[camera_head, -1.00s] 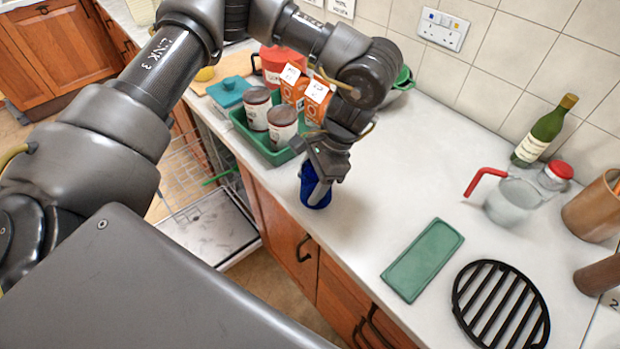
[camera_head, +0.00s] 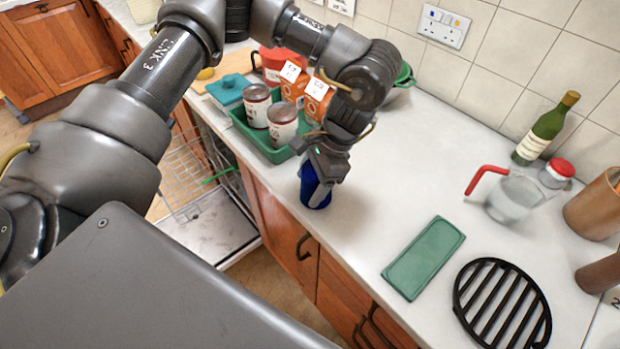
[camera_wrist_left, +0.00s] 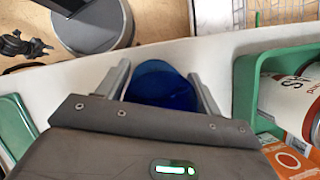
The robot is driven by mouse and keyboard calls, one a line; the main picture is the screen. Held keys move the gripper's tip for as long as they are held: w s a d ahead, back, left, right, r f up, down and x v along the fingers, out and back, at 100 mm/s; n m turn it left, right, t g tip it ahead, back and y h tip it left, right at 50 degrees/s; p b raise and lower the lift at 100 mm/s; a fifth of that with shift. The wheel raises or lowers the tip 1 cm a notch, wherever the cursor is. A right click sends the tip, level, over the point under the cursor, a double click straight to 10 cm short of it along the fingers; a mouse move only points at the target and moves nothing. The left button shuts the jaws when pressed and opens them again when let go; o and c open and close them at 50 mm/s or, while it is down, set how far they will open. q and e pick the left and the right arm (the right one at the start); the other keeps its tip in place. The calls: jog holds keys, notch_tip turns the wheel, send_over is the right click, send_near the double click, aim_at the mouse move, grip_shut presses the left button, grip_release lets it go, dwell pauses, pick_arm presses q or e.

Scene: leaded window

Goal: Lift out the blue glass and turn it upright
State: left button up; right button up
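The blue glass (camera_head: 313,188) stands on the white worktop near its front edge, in front of the green tray. In the left wrist view the blue glass (camera_wrist_left: 162,85) lies between the two fingers of my left gripper (camera_wrist_left: 160,88). I cannot tell whether its mouth or its base faces up. My left gripper (camera_head: 320,185) points down from above with a finger on either side of the glass. The fingers are close to its wall; whether they press on it is not clear. My right gripper is not in view.
The green tray (camera_head: 262,150) behind holds two tins and orange cartons. An open dishwasher rack (camera_head: 195,185) is below at left. At right are a green slab (camera_head: 424,260), a black trivet (camera_head: 500,305), a jug (camera_head: 512,198) and a bottle (camera_head: 545,130). Worktop between is clear.

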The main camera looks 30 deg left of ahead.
pick_arm(q)
jog(key=o, duration=0.3)
jog(key=b+v, duration=0.1)
jog(key=v, duration=0.9)
jog(key=shift+w+d+r, duration=0.1)
jog(key=shift+r, duration=0.25)
